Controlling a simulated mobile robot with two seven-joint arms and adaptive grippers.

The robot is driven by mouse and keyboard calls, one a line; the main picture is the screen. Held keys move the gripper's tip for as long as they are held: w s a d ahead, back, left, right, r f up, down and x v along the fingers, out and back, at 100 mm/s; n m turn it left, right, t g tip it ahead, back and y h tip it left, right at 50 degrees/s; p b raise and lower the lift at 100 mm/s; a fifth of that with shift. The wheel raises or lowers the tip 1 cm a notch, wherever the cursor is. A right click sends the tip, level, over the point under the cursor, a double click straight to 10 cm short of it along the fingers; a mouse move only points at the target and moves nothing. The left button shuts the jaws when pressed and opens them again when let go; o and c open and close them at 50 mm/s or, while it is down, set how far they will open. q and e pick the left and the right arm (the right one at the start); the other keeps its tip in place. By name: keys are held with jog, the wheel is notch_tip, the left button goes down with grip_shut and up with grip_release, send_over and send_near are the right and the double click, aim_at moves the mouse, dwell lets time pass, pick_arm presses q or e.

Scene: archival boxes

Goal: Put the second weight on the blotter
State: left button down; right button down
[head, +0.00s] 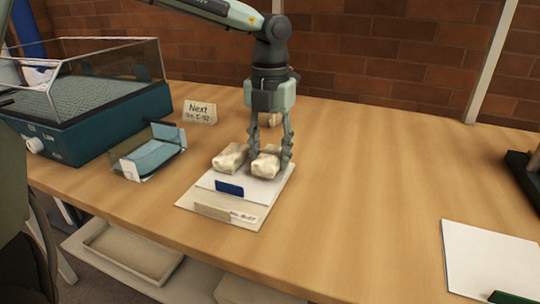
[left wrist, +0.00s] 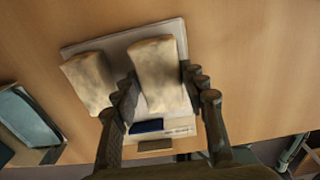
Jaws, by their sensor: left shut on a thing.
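The blotter (head: 220,210) is a pale flat board on the wooden table, with a white sheet and a blue tab on it. One cream, stone-like weight (head: 230,157) sits on its far left part and also shows in the left wrist view (left wrist: 88,82). The second weight (head: 265,163) is beside it on the right, at the blotter's far part; it also shows in the left wrist view (left wrist: 158,75). My left gripper (head: 270,160) points down and is shut on this second weight, a finger on each side. Whether the weight's underside touches the sheet is unclear. My right gripper is out of view.
A teal case with a clear cover (head: 100,120) stands at the left. A small clear-and-teal holder (head: 152,158) and a "Next" card (head: 199,112) are near the blotter. A white sheet (head: 488,258) lies at right.

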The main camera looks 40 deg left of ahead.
pick_arm(q)
jog(key=shift+f, duration=0.5)
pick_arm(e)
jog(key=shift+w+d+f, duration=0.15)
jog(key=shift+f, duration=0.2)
pick_arm(q)
jog(key=shift+f, duration=0.15)
jog(key=c, duration=1.3)
grip_release()
jog(key=o, duration=0.4)
jog(key=shift+o, duration=0.2)
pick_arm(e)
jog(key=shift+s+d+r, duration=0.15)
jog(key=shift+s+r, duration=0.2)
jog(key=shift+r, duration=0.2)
